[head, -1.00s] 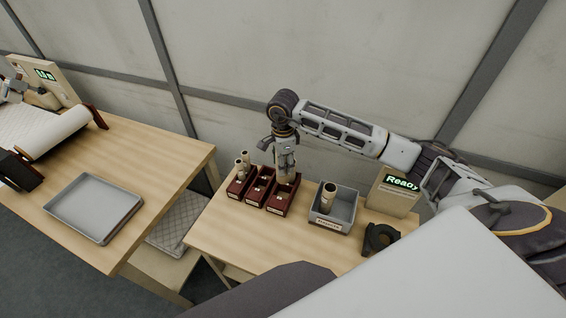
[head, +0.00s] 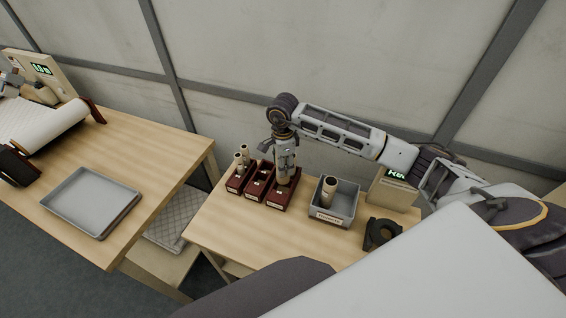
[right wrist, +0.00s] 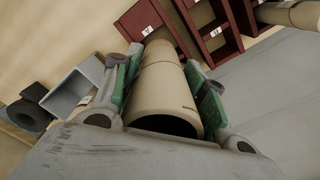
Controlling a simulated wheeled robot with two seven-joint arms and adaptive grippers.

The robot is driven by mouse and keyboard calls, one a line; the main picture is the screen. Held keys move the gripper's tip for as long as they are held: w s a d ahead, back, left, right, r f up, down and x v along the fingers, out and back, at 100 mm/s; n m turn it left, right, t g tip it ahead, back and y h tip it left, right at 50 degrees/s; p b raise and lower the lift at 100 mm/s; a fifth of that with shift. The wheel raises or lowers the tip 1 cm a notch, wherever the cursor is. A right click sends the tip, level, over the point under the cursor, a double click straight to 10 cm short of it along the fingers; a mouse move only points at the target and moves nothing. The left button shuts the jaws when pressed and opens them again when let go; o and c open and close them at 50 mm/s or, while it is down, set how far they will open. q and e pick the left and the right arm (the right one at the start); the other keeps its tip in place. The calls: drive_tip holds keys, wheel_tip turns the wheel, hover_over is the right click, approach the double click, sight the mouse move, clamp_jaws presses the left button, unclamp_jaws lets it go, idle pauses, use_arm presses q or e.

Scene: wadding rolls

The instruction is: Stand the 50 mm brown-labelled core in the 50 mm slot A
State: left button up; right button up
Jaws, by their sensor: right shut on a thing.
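My right gripper (head: 286,166) is shut on a tan cardboard core (head: 284,179), which it holds upright over the rightmost dark-red slot box (head: 279,198). In the right wrist view the core (right wrist: 163,88) sits between the green finger pads, its dark open end toward the camera. No brown label can be made out on it. Its far end is at the red box (right wrist: 146,24); I cannot tell whether it is inside or how deep. The size marking on the box is too small to read.
Two more red boxes (head: 259,182) stand to the left; the leftmost holds tan cores (head: 243,155). A grey bin (head: 347,205) with an upright core (head: 329,189) stands to the right, near a black ring-like part (head: 381,233). The table front (head: 240,235) is clear.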

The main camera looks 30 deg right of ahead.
drive_tip(key=shift+f+b, duration=0.3)
drive_tip(key=shift+f, duration=0.5)
drive_tip(key=shift+f+b, duration=2.15)
drive_tip(key=shift+f, duration=0.35)
drive_tip(key=shift+f+b, duration=0.4)
use_arm(q)
wheel_tip(320, 180, down, 6)
drive_tip(key=a, duration=0.2)
drive_tip(key=shift+w, duration=0.15)
use_arm(e)
drive_tip(key=shift+f, duration=0.15)
